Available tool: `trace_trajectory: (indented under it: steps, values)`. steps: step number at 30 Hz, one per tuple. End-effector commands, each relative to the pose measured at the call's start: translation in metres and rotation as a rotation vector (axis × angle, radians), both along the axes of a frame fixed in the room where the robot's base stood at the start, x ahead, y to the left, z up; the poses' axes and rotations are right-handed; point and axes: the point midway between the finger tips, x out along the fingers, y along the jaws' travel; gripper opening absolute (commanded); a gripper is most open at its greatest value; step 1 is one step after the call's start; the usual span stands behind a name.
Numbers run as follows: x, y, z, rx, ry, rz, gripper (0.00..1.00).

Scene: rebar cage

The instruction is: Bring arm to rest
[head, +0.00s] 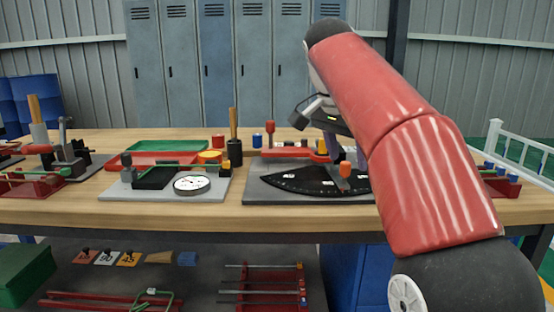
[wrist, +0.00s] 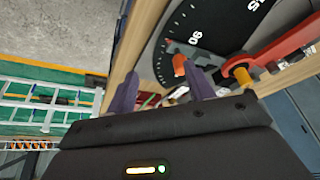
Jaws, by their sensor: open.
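My gripper (head: 347,154) hangs at the end of my red arm, over the right part of the workbench (head: 60,211). Its two purple fingers are apart in the wrist view (wrist: 161,84), with nothing clearly held between them. In the head view the fingers are partly hidden by my arm. Close by is a black angle plate (head: 300,180) with white markings on a grey base; it also shows in the wrist view (wrist: 215,22). An orange knob (head: 345,170) stands on it, near the fingers in the wrist view (wrist: 179,64). I cannot tell whether they touch.
A dial gauge (head: 192,184) on a grey plate lies left of the angle plate. Grey lockers (head: 180,70) line the back. A white railing (head: 520,150) is at right. A lower shelf holds red racks (head: 270,285).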

Motion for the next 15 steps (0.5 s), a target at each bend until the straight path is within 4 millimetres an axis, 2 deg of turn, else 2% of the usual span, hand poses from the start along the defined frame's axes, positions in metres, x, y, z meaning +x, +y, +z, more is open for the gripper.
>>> trace_trajectory:
  steps: [8,11,15]
  values:
    - [-0.038,-0.010,-0.018,-0.008,0.009,0.177,0.53]
    - [-0.060,-0.015,-0.034,-0.012,0.010,0.272,0.53]
    - [-0.105,-0.020,-0.071,-0.017,0.000,0.435,0.53]
